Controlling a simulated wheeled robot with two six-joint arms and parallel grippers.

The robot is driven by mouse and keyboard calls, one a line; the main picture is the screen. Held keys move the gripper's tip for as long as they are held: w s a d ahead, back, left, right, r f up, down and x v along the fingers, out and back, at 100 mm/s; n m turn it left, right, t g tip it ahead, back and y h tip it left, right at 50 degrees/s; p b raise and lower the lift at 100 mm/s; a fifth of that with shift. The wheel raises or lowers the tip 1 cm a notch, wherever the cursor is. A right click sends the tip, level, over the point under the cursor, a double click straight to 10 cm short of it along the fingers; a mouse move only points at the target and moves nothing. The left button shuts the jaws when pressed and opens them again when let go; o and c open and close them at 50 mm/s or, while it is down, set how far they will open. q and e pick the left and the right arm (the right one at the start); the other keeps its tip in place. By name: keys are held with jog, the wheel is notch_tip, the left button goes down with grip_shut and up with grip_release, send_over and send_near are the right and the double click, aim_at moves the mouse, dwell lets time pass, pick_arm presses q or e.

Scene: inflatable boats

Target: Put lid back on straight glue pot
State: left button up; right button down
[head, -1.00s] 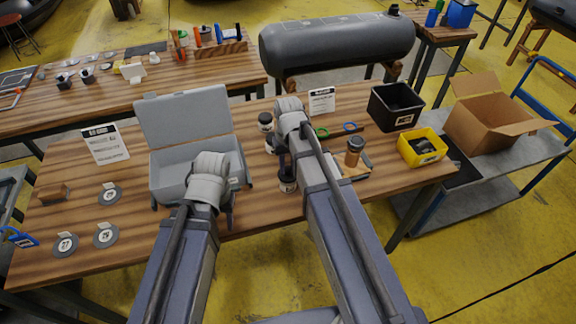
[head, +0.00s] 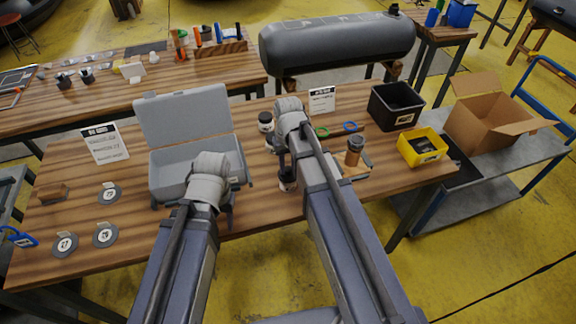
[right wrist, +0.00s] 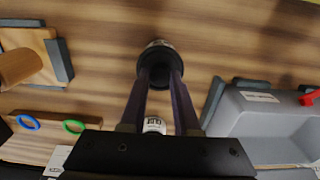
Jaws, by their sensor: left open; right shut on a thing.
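The glue pot (right wrist: 158,44) is a small pale pot with a dark top, at the upper middle of the right wrist view. In the head view the near pot (head: 288,184) stands beside my right forearm, partly hidden by it. My right gripper (right wrist: 160,74) is shut on a round black lid (right wrist: 160,66), directly over the pot. The lid hides most of the pot's top, so I cannot tell whether it is seated. My left gripper (head: 226,202) is open and empty at the grey case's front, mostly hidden by its own arm.
The open grey case (head: 185,112) stands to the left. Another black-topped pot (head: 266,122) stands behind my right gripper. Labelled discs (head: 105,235) lie on the left tabletop.

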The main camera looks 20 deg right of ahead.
jog(key=c, duration=0.6)
grip_release()
jog(key=shift+o, duration=0.4)
jog(key=o, duration=0.4)
jog(key=shift+o, duration=0.2)
jog(key=shift+r, duration=0.1)
jog(key=shift+r+p, duration=3.45)
jog(key=shift+p, duration=0.1)
